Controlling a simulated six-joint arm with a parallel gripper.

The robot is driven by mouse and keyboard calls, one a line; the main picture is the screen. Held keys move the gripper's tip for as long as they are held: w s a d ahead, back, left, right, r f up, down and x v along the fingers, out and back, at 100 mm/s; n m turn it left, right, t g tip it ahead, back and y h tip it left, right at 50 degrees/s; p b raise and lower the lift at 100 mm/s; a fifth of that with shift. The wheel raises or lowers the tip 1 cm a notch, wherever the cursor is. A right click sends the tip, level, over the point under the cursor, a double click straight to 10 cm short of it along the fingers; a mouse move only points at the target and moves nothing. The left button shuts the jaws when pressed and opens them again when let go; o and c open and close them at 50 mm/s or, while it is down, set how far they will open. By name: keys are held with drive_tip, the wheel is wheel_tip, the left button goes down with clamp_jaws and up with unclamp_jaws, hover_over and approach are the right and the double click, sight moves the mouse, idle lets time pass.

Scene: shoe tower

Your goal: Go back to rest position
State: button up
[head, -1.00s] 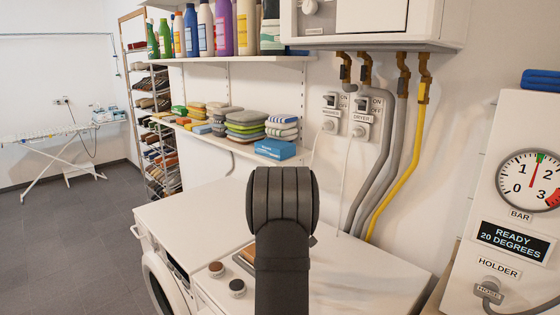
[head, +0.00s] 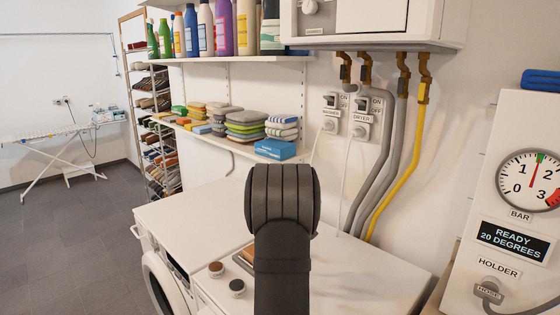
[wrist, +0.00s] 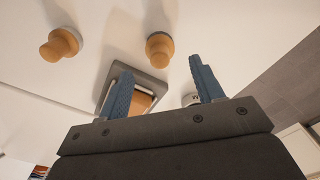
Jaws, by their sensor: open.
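My gripper (wrist: 160,88) shows in the wrist view with its two blue fingers apart and nothing between them. In that view it hangs above a white surface with a small grey-framed tray (wrist: 142,101) holding something orange-brown, partly hidden behind the left finger. In the head view my dark arm stands upright in the middle of the picture, and the gripper itself is not visible there.
White machine tops (head: 360,270) lie under the arm, with two small knobs (head: 237,287) near the front. Shelves with bottles and folded cloths (head: 245,122) are behind. Pipes (head: 408,180) run down the wall. A gauge panel (head: 515,235) stands at right. Open floor (head: 70,240) lies left.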

wheel_tip(320, 180, up, 6)
drive_tip(key=shift+f, duration=0.2)
wheel_tip(320, 180, down, 12)
drive_tip(key=shift+r, duration=0.1)
wheel_tip(320, 180, up, 4)
drive_tip(key=shift+f, duration=0.15)
drive_tip(key=s+d+r, duration=0.6)
drive_tip(key=d+r, duration=0.1)
drive_tip(key=d, duration=0.3)
drive_tip(key=shift+n, duration=0.4)
drive_tip(key=shift+w+a+r, duration=0.1)
drive_tip(key=shift+w+a, duration=2.3)
drive_tip(key=shift+a, duration=1.1)
drive_tip(key=shift+w+a, duration=2.35)
drive_tip(key=shift+a, duration=1.2)
drive_tip(key=shift+w+a+r, duration=0.1)
drive_tip(key=shift+w+a, duration=2.3)
drive_tip(key=shift+a, duration=1.1)
